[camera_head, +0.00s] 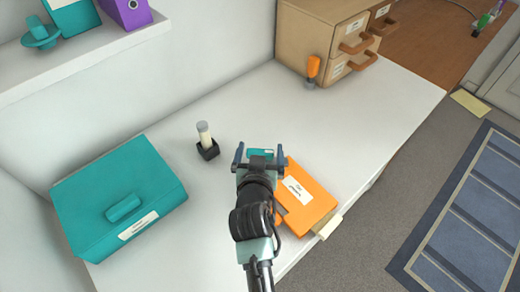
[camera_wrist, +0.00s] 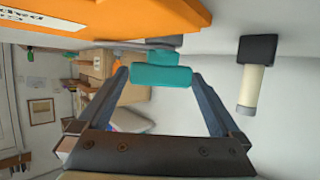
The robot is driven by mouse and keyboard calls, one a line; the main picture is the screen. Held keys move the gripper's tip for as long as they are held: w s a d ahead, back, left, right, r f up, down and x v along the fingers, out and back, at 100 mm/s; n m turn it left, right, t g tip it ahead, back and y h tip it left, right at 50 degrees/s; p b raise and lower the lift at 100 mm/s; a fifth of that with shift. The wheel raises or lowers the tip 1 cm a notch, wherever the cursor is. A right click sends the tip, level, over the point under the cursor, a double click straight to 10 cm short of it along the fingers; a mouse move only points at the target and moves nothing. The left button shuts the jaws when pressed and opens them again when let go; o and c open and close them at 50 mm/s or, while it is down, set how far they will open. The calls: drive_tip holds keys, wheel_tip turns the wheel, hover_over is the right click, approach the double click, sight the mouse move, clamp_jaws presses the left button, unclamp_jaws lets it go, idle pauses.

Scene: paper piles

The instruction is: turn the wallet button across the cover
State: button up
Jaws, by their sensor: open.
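The orange wallet (camera_head: 318,207) lies on the white counter with a white label on its cover. It also shows along the top of the wrist view (camera_wrist: 130,18). A teal button (camera_head: 262,153) sits at the wallet's far edge. In the wrist view the teal button (camera_wrist: 162,76) has a wide bar and a narrower stem. My gripper (camera_head: 259,153) is open, with one finger on each side of the button. I cannot tell whether the fingers touch it. My arm hides the wallet's left part.
A teal box (camera_head: 85,200) stands at the left. A black holder with a pale stick (camera_head: 207,148) stands behind the gripper to the left. A wooden drawer unit (camera_head: 310,35) and an orange-topped item (camera_head: 312,70) are at the back. The counter right of the wallet is clear.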

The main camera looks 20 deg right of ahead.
drive_tip(key=shift+c, duration=0.2)
clamp_jaws()
